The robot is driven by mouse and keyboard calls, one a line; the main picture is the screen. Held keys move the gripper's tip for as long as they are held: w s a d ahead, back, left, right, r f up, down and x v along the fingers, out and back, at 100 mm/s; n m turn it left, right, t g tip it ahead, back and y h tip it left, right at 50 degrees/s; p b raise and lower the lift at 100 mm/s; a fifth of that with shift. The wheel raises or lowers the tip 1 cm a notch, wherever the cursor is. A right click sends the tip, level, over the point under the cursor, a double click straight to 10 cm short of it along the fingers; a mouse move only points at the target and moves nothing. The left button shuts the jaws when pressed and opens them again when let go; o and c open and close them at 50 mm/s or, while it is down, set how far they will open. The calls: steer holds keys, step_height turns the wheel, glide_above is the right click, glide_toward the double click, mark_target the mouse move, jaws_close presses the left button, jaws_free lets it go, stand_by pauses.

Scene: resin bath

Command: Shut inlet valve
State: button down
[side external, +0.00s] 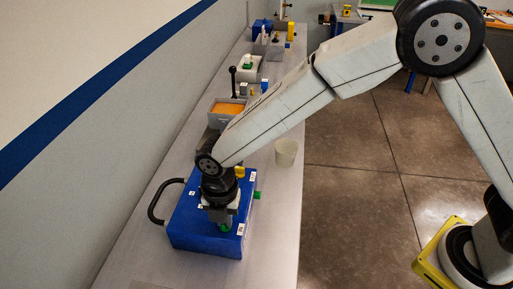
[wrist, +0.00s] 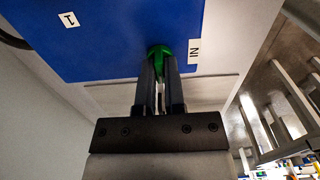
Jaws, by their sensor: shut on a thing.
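The blue box (side external: 190,229) stands on the long grey bench, with a black loop handle on its left side. It also fills the top of the wrist view (wrist: 100,40). The inlet valve is a green knob (wrist: 160,49) at the box's edge, beside a white "IN" label (wrist: 193,52). My gripper (wrist: 160,62) points at this knob, with its two fingers closed on either side of it. In the side view my gripper (side external: 224,222) reaches down to the near right part of the box. The fingers hide part of the knob, and its turn angle is unclear.
A yellow knob (side external: 240,172) and another green part (side external: 257,195) are at the box's far right. A pale cup (side external: 286,152) and an orange-filled tray (side external: 227,110) stand beyond. Several items line the far bench. The wall runs along the left; bare bench lies right of the box.

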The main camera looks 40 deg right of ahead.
steer(key=c, duration=0.7)
jaws_free()
steer(key=shift+r, duration=3.95)
steer(key=s+d+m+t, duration=0.1)
steer(key=s+d+m, duration=0.2)
steer(key=d+m, duration=0.6)
steer(key=s+d+f+m, duration=0.1)
steer(key=s+d+m, duration=0.2)
steer(key=d+m, duration=0.6)
steer(key=s+d+f+m+t, duration=0.1)
steer(key=s+d+m, duration=0.3)
steer(key=d+m, duration=0.5)
steer(key=shift+d+t, duration=0.3)
steer(key=shift+d, duration=0.5)
